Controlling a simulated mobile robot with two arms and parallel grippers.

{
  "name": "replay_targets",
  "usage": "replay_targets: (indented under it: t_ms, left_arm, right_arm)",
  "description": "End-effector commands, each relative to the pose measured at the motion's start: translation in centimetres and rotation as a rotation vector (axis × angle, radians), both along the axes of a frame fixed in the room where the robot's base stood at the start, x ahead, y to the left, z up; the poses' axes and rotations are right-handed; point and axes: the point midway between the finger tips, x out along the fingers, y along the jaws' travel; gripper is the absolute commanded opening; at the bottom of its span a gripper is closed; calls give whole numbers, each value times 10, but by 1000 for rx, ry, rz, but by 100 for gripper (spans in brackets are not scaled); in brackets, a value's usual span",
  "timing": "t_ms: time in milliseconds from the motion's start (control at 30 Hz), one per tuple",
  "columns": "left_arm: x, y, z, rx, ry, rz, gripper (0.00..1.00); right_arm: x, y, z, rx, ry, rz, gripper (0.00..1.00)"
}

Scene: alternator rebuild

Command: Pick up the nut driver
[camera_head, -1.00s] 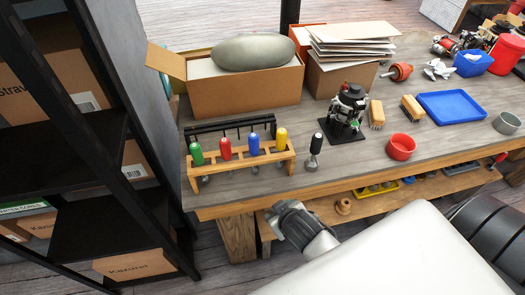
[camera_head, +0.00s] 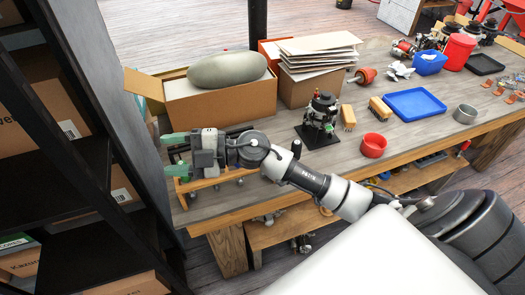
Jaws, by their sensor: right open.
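My right gripper (camera_head: 176,155) is open over the left end of the workbench, its two green-tipped fingers spread and pointing left. It is in front of the wooden tool rack (camera_head: 212,183), whose lower front edge shows beneath it. The coloured driver handles in the rack are hidden behind the gripper and wrist, so I cannot tell which is the nut driver or whether the fingers touch one. A black-handled tool (camera_head: 296,148) stands right of the rack, with only its top showing above my arm. My left gripper is not in view.
A cardboard box (camera_head: 225,103) with a grey-green rounded object (camera_head: 227,69) stands behind the rack. A black shelf unit (camera_head: 98,110) is close on the left. An assembly on a black base (camera_head: 321,135), a red bowl (camera_head: 373,146) and a blue tray (camera_head: 414,103) are to the right.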

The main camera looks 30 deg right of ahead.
Motion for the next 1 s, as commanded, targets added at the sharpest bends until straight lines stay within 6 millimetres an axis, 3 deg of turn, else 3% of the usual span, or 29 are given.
replay_targets:
  t_ms: [167,267,367,500,600,767,1000]
  left_arm:
    - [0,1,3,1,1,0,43]
    - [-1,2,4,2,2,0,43]
    - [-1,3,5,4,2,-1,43]
    - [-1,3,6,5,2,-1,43]
    - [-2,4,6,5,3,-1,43]
    - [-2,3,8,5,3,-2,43]
    - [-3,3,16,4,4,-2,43]
  right_arm:
    - [4,-24,-30,-465,73,218,60]
    - [11,-63,-47,-750,187,255,60]
    - [19,-115,-53,-1017,341,221,60]
    - [24,-185,-45,-1294,556,105,60]
    - [24,-218,-35,-1407,668,27,60]
    - [21,-238,-32,-1474,748,-28,60]
    - [21,-238,-68,-1476,752,-27,60]
